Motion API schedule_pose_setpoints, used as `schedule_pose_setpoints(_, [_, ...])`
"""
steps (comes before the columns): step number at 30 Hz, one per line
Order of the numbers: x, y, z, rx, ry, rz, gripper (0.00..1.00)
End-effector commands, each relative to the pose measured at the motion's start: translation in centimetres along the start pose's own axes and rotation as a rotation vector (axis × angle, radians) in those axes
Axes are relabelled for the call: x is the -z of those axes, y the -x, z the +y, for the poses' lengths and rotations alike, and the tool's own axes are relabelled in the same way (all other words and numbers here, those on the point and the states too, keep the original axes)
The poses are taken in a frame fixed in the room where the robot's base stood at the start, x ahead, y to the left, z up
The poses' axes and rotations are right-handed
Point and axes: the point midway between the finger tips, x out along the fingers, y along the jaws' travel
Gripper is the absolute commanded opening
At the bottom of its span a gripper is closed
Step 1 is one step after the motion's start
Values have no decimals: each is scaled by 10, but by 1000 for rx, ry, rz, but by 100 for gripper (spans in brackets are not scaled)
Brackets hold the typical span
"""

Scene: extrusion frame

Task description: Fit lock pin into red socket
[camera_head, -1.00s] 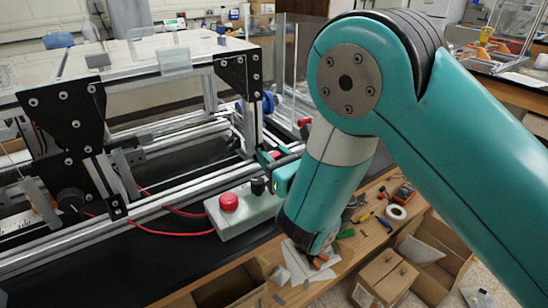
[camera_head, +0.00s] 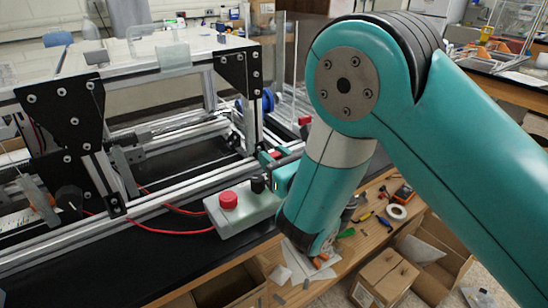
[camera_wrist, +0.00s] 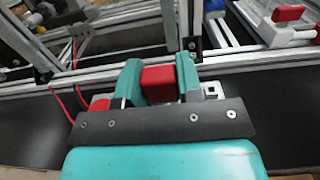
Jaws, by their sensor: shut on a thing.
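My gripper (camera_wrist: 159,70) is shut on a red block (camera_wrist: 158,86) that sits between its two teal fingers in the wrist view. This block may be the handle of the lock pin; its lower end is hidden by the gripper. In the head view a small red piece (camera_head: 275,155) shows beside my gripper's teal end, close to the aluminium rail. A second red part (camera_wrist: 288,13) sits on a white fitting at the upper right of the wrist view. I cannot tell for sure which red part is the socket.
A pale control box (camera_head: 240,213) with a red button (camera_head: 228,200) and a black knob (camera_head: 258,184) lies close to my gripper. Aluminium rails (camera_head: 160,207) and black plates (camera_head: 68,125) stand to the left. Red cables (camera_head: 165,231) run along the black bench.

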Motion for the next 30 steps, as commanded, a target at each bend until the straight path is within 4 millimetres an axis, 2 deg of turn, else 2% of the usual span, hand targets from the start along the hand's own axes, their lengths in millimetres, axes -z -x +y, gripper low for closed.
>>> schedule_pose_setpoints(22, [20,0,0,0,0,0,10])
schedule_pose_setpoints(23, [19,0,0,0,0,0,38])
schedule_pose_setpoints(26, [18,0,0,0,0,0,61])
schedule_pose_setpoints(30, [18,0,0,0,0,0,63])
